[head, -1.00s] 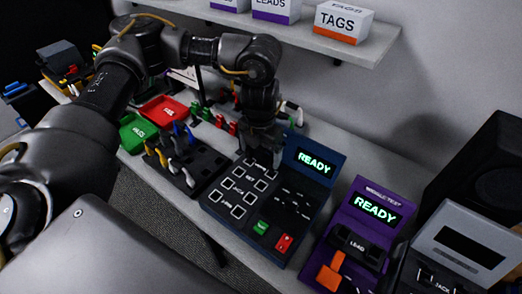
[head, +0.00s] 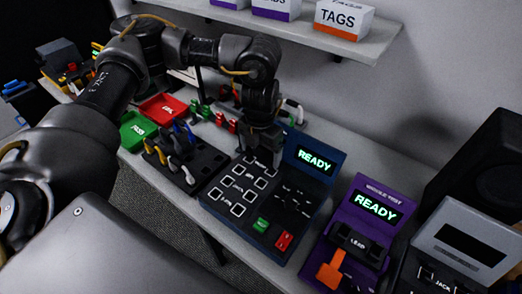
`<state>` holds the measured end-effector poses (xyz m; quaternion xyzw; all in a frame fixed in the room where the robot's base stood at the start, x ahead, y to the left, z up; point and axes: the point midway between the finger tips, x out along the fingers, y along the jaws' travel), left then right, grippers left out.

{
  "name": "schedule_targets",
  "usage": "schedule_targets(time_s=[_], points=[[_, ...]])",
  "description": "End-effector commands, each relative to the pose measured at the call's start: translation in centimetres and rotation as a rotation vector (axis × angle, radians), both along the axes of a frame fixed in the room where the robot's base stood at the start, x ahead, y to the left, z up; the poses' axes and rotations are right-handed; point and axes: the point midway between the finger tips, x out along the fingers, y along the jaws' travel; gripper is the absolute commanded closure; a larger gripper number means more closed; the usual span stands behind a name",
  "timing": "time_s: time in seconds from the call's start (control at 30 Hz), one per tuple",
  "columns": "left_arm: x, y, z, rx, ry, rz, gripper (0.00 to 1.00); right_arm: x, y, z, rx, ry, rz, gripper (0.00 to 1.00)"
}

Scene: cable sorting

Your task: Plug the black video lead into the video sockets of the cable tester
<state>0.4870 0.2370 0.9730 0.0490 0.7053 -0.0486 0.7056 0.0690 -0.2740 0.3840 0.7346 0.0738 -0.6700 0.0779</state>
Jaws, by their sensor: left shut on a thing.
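The cable tester (head: 225,222) is a dark panel with rows of white-outlined sockets, a green and a red button, and a blue screen part reading READY (head: 314,161). My left gripper (head: 262,157) points down at the tester's back left edge, just left of the screen. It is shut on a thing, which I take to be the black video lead. The lead is too dark and too hidden by the fingers to make out, and I cannot tell whether a plug is in a socket. My right gripper is not in view.
A dark rack (head: 205,166) with several coloured leads stands left of the tester. Green (head: 138,130) and red (head: 163,108) trays lie beyond it. A purple tester (head: 345,238) and a grey one (head: 465,250) stand to the right. A shelf (head: 290,32) with boxes hangs above.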

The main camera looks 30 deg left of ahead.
Motion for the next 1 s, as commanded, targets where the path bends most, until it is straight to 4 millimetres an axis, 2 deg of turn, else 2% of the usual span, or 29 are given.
schedule_targets(time_s=[1.0], points=[[0.00,0.01,-0.72,0.000,0.000,0.000,0.35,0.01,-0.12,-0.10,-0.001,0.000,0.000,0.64]])
